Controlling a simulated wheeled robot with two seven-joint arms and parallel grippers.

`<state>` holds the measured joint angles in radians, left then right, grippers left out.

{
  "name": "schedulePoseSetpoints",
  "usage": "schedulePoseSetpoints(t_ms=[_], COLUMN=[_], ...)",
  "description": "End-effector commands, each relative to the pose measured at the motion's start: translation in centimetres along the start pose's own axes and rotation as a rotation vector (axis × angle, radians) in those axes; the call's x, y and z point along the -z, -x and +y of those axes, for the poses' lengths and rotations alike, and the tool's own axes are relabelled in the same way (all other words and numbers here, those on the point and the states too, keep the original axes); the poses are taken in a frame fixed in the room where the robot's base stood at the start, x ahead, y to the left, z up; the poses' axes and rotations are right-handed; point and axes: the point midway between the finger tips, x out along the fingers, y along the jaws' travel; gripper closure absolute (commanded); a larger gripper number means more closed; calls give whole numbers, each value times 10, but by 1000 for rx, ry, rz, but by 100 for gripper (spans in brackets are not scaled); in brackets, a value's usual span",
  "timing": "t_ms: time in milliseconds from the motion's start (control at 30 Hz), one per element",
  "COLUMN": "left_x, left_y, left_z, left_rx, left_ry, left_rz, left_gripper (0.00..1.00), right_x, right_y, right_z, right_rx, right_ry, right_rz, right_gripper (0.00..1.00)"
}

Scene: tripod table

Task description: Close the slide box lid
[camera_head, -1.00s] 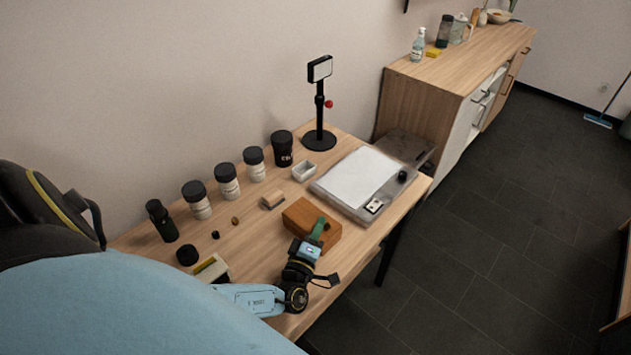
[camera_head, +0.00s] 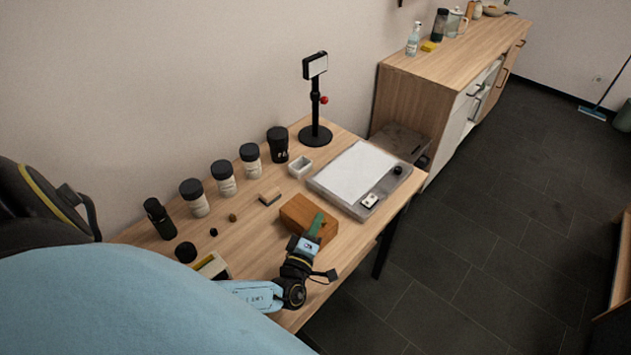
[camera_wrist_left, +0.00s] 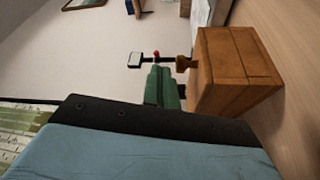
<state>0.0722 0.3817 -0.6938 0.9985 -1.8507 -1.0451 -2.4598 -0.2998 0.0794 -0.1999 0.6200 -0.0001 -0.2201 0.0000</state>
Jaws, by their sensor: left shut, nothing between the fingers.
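The slide box, as I take it, is the orange-brown wooden box (camera_head: 297,213) near the front edge of the table. It looks shut in the head view; in the left wrist view its side (camera_wrist_left: 240,75) fills the right, with a thin seam along it. My left gripper (camera_head: 317,224) has its green fingers together, over the box's right part. In the left wrist view the fingers (camera_wrist_left: 160,90) are just beside the box's top; I cannot tell whether they touch it. They hold nothing. My right gripper is out of view.
A tray with a white sheet (camera_head: 358,172) lies behind right of the box. Several dark-lidded jars (camera_head: 223,178) line the wall side, with a black stand (camera_head: 316,118) beyond.

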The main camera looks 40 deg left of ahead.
Motion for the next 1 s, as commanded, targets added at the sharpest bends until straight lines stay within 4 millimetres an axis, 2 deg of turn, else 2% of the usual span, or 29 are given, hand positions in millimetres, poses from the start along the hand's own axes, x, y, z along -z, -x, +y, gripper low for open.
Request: schedulePoseSetpoints(t_ms=[33, 167, 200, 233, 500, 700, 1000], left_x=[6, 14, 15, 17, 30, 35, 36], left_y=[-3, -7, 8, 15, 64, 80, 81], left_z=[14, 33, 19, 14, -5, -10, -10], left_rx=[-6, -15, -10, -10, -15, -18, -21], left_ry=[0, 0, -3, -2, -2, -1, 1], left_rz=[4, 10, 8, 9, 12, 14, 17], left_gripper=[100, 100, 100, 100, 100, 100, 100], right_x=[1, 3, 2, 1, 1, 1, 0], right_y=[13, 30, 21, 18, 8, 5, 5], right_z=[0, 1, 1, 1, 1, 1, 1], right_rx=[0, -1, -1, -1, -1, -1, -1], right_ry=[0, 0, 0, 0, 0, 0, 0], right_rz=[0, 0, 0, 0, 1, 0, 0], right_gripper=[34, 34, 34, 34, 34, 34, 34])
